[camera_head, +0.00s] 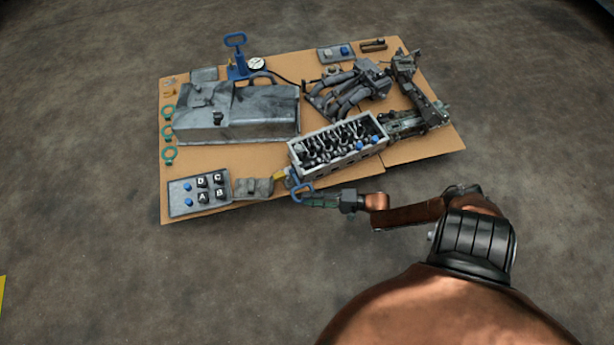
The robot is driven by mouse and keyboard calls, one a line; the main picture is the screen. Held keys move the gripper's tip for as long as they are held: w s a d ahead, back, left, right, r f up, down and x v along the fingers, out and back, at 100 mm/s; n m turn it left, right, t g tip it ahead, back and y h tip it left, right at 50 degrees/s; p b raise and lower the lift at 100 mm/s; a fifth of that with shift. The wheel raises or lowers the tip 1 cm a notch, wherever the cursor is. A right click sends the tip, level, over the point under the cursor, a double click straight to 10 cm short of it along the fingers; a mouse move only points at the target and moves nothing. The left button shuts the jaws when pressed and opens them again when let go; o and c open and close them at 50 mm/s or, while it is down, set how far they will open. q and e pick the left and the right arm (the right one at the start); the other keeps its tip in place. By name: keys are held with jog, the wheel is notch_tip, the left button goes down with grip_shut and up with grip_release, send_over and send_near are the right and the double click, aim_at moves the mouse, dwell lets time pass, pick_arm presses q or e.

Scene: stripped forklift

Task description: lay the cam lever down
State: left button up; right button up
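A blue loop-shaped handle (302,190) stands at the front edge of the board, by the near left corner of the open engine block (340,142). I take it to be the cam lever, but it is too small to be sure. A yellow piece (280,175) sits just left of it. My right gripper (312,200) reaches in from the right and its tip is at the blue handle, overlapping it in view. I cannot tell whether its fingers grip the handle or only touch it. My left gripper is not in view.
The brown board (235,207) holds a grey metal cover (250,112), a dark pipe assembly (350,88), a blue pump-like tool (237,60) with a gauge (256,64), green rings (168,133) and a tray with lettered blocks (182,208). Bare floor surrounds it.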

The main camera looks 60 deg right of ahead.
jog(key=v, duration=1)
jog(key=shift+s, duration=0.25)
jog(key=shift+d, duration=0.1)
